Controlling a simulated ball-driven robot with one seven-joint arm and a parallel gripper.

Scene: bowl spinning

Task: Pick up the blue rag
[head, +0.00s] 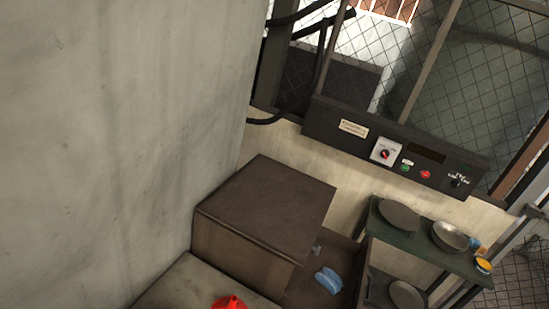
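A blue rag (328,280) shows at the lower middle of the head view. It is small and bunched, and it lies inside an open, dark brown drawer or box space (302,289) below the front of a brown cabinet (265,209). My gripper is not visible in this view, so its state and its distance from the rag cannot be seen.
A red funnel-like object (230,303) stands on a pale surface (190,284) at the bottom. A green shelf (420,237) at right holds a metal bowl (450,237) and a dark plate (399,215). A control panel (395,147) and wall (110,130) bound the space.

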